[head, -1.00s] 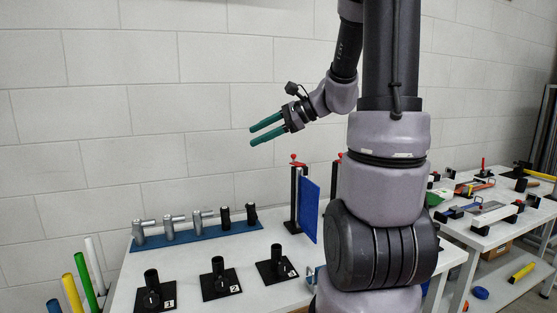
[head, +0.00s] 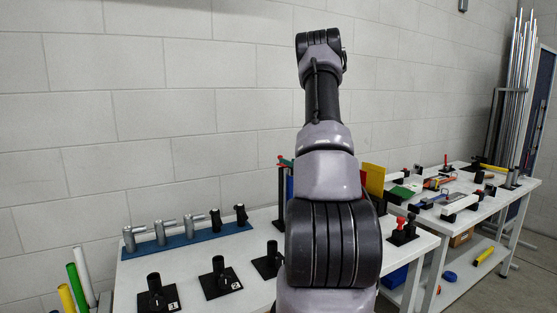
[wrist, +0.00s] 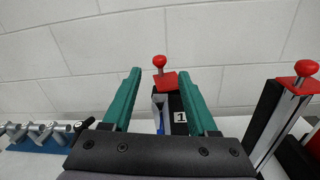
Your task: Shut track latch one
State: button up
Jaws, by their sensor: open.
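A latch post labelled 1 (wrist: 180,115) stands upright in the wrist view, with a red plate and a red ball knob (wrist: 159,61) at its top. My gripper (wrist: 160,72) is open, and its two green fingers frame the post and knob left and right. I cannot tell how far beyond the fingertips the post is, and no contact shows. A strip of blue shows low beside the post. In the head view a dark post with a red top (head: 281,164) shows left of my arm; my arm hides most of my gripper there.
A second post with a red knob (wrist: 306,68) stands close on the right in the wrist view. A blue rack (head: 190,243) of grey and black fittings lies left on the table. Numbered black stands (head: 157,297) line the front. A yellow panel (head: 373,181) is right of my arm.

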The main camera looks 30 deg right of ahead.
jog(key=w, duration=0.7)
jog(key=shift+w, duration=0.3)
grip_shut()
